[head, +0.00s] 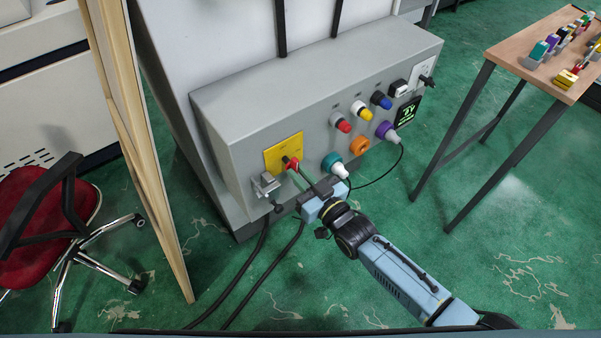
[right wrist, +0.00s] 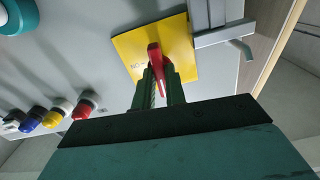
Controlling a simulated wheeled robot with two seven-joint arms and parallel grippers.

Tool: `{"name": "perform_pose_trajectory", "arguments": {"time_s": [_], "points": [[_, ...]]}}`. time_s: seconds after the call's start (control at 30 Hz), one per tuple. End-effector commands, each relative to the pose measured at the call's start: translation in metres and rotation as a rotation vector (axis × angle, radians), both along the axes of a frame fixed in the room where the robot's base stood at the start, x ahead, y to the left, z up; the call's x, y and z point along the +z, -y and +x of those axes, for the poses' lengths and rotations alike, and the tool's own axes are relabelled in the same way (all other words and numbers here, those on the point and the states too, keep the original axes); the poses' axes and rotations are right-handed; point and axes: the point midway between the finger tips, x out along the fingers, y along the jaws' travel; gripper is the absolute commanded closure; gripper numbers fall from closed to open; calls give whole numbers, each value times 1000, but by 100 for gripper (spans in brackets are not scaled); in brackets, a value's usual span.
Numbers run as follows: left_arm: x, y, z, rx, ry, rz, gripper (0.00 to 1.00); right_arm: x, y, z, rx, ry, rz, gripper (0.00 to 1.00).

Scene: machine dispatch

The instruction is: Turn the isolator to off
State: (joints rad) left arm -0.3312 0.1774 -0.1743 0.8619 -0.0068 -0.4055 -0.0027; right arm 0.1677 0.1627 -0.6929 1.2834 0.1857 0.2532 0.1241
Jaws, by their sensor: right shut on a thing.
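The isolator is a yellow plate (head: 276,157) with a red handle (head: 293,165), at the left end of the grey machine panel. In the right wrist view the yellow plate (right wrist: 126,48) fills the upper middle, with partly legible lettering at its left. There the red handle (right wrist: 154,52) runs roughly down the picture, its lower part between my fingers. My right gripper (head: 299,172) reaches the handle from the lower right. Its two green fingers (right wrist: 161,84) are shut on the handle, one on each side. My left gripper is not in view.
A metal hasp or latch (head: 265,185) sits beside the plate. Red, yellow and blue buttons and teal, orange (head: 360,145) and purple knobs line the panel to the right. Black cables (head: 252,262) hang below. A wooden board (head: 140,130) stands at left, and a table (head: 530,55) at right.

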Motion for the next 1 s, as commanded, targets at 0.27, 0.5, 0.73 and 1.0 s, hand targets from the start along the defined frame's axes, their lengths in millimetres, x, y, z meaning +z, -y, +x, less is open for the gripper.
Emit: {"name": "perform_pose_trajectory", "arguments": {"time_s": [0.27, 0.5, 0.73, 1.0], "points": [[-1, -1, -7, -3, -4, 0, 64, 1, 0, 0, 0, 47, -61, 100], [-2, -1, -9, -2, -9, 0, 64, 0, 0, 0, 0, 55, -72, 100], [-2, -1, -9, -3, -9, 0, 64, 0, 0, 0, 0, 55, -72, 100], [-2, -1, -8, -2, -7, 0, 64, 0, 0, 0, 0, 53, -71, 65]]}}
